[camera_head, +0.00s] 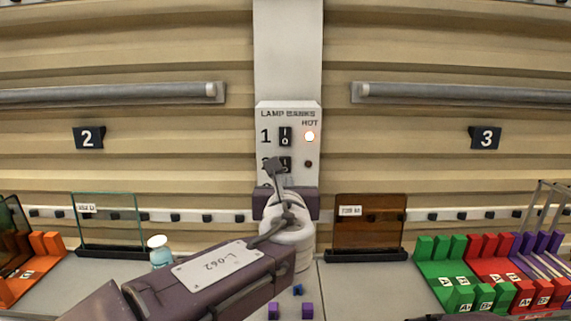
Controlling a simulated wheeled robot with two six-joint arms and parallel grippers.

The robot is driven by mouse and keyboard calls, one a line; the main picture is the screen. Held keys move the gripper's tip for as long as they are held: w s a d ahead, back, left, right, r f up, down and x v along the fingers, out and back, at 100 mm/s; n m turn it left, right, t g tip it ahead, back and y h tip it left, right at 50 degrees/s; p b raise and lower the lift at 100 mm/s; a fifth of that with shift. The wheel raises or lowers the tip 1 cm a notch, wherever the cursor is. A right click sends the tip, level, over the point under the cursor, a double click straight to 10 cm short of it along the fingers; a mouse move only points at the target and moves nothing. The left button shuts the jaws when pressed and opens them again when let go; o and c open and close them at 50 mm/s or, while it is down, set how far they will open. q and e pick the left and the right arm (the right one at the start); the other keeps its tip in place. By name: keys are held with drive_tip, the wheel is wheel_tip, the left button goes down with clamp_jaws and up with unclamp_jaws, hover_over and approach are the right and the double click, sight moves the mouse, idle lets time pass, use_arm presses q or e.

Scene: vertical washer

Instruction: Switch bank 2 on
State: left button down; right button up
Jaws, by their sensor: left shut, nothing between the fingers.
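The white switch panel (290,116), marked "LAMP BANKS" and "HOT", stands on the column at the middle. Row 1 has a black rocker switch (286,136) and a glowing lamp (309,136). Row 2 has its own black rocker switch (286,163), partly hidden by my gripper, and a dark, unlit lamp (309,164). My left gripper (273,166) is shut and empty, with its tip in front of the left part of row 2. I cannot tell whether it touches the switch. My right gripper is not in view.
Below stand a clear glass plate (108,219) at left and a brown plate (370,221) at right. A small bottle (160,252) is beside my left arm. Orange racks (40,262) lie at far left; green racks (440,266) and red racks (491,262) at right. Small purple blocks (307,310) lie in front.

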sight(286, 162)
use_arm(q)
drive_tip(key=w+p, duration=0.4)
drive_tip(key=w, duration=0.7)
drive_tip(key=shift+f, duration=0.15)
drive_tip(key=shift+w, duration=0.15)
